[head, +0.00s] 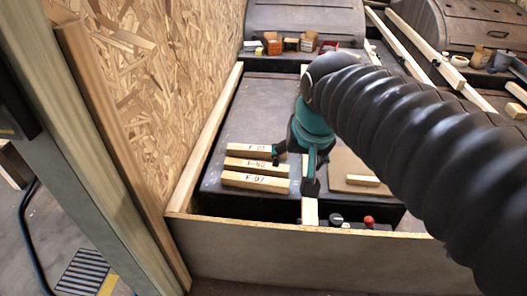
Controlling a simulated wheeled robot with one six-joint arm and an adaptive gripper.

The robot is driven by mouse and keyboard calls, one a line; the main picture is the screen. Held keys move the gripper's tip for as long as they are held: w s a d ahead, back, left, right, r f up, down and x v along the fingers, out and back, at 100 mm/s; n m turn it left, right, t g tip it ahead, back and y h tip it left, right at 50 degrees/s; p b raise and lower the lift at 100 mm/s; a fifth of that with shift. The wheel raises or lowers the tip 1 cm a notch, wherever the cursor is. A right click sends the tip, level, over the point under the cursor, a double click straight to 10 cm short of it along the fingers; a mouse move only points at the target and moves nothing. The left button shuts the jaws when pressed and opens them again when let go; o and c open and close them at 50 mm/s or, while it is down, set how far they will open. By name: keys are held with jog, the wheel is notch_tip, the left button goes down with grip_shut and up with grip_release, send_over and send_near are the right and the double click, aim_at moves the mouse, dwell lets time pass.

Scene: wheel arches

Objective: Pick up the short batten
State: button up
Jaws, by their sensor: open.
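Three short wooden battens lie side by side on a dark flat surface, marked "F-21" (252,148), "F-92" or similar (256,165) and "F-97" (254,182). Another small unmarked wooden piece (363,181) lies on a brown board (350,162) to the right. I cannot tell which of these is the task's short batten. My teal and black gripper (293,172) is open at the right ends of the marked battens. Its left finger is near the ends of the upper two. Its right finger is over a pale strip (310,210). Contact cannot be told.
A wooden board (300,245) edges the front, and a chipboard wall (160,70) with a pale rail (205,140) stands at the left. Black and red knobs (369,221) sit near the front. Small boxes (291,44) stand at the back. My arm hides much of the right.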

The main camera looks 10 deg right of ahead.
jog(key=w+r+m+g, duration=0.1)
jog(key=w+m, duration=0.2)
jog(key=w, duration=0.5)
jog(key=w+r+m, duration=0.2)
jog(key=w, duration=0.6)
jog(key=m+g, duration=0.4)
jog(key=m, duration=0.9)
send_over(257, 148)
notch_tip(257, 148, down, 24)
jog(key=shift+m, duration=0.3)
jog(key=f, duration=0.9)
jog(key=shift+s+d, duration=0.1)
jog(key=shift+d, duration=0.1)
jog(key=shift+a+f, duration=0.15)
jog(key=shift+f, duration=2.45)
grip_shut()
